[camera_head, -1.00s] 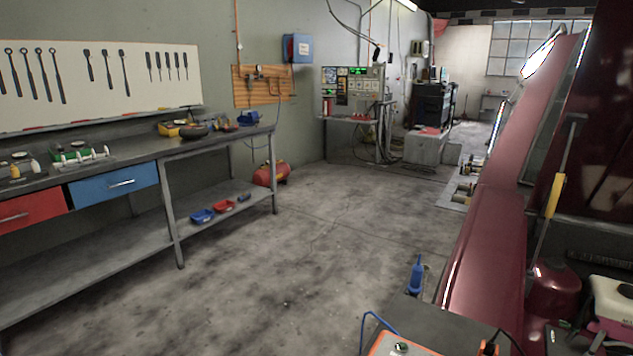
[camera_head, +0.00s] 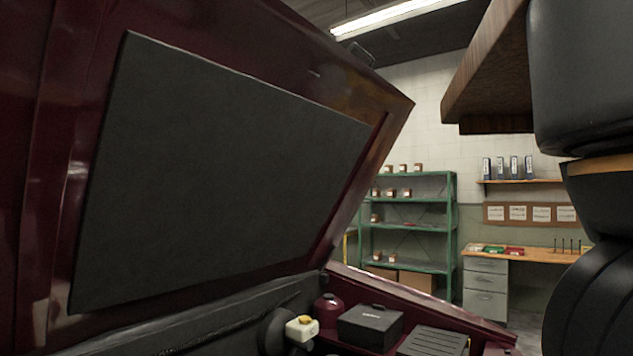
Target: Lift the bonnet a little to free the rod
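The raised bonnet (camera_head: 345,75) fills the left and upper middle of the head view. It is dark red, tilted up, with a flat black pad (camera_head: 215,170) on its underside. The rod does not show in this view, so how it sits against the bonnet cannot be told. My gripper is not in view. Part of the engine bay shows below the bonnet, with a black box (camera_head: 370,326) and a white reservoir with a yellow cap (camera_head: 301,329).
Large dark rounded shapes (camera_head: 590,90) stand close on the right, beside a brown wooden board (camera_head: 492,65); I cannot tell what they are. Behind are a green shelf rack (camera_head: 452,230) with small boxes and a wooden-topped desk (camera_head: 530,256). A lit ceiling lamp (camera_head: 400,15) hangs above.

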